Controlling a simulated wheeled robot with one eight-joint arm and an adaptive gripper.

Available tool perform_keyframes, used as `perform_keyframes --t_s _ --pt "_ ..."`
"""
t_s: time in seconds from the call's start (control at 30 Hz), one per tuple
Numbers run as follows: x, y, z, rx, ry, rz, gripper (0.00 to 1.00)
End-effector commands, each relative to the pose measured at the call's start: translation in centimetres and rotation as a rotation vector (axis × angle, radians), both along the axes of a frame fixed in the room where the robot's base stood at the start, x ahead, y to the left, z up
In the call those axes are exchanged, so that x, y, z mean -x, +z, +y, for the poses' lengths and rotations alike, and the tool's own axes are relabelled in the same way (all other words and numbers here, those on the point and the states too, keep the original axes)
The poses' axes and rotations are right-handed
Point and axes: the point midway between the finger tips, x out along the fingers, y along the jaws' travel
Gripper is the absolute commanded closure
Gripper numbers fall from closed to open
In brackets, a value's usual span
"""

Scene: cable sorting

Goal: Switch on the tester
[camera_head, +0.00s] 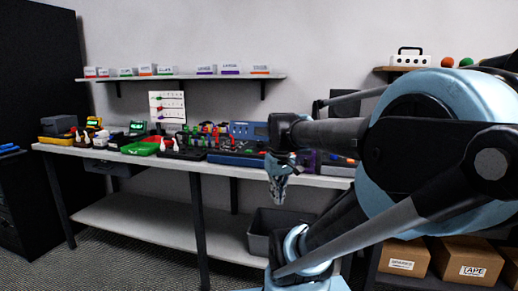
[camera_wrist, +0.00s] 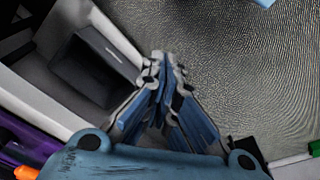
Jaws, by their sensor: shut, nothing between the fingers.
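A blue box with a dark display (camera_head: 247,130) stands at the back of the workbench and looks like the tester. A lower blue-based unit (camera_head: 238,159) with red and other coloured parts lies in front of it. The tester's switch is too small to make out. My gripper (camera_head: 278,196) points down in front of the bench's front edge, to the right of these units, apart from them. In the wrist view my gripper (camera_wrist: 163,62) has its fingers together and empty, over the carpet. The tester does not clearly show there.
The workbench (camera_head: 222,170) carries a green tray (camera_head: 140,148), several dark fixtures and cable parts. A grey bin (camera_head: 262,235) sits on the lower shelf and shows in the wrist view (camera_wrist: 95,65). Cardboard boxes (camera_head: 467,262) stand at lower right. A wall shelf (camera_head: 185,77) holds labelled bins.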

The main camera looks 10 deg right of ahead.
Motion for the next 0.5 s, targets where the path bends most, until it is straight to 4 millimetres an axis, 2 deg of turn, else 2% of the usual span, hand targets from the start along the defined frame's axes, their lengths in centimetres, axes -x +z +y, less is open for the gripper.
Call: perform_keyframes --t_s 0.03,0.2,0.5 --pt "-1.0 1.3 0.0 0.002 0.026 0.007 1.00" --pt "-4.2 5.0 0.1 0.008 0.126 0.034 1.00" --pt "-10.0 10.8 0.3 0.013 0.305 0.078 1.00"
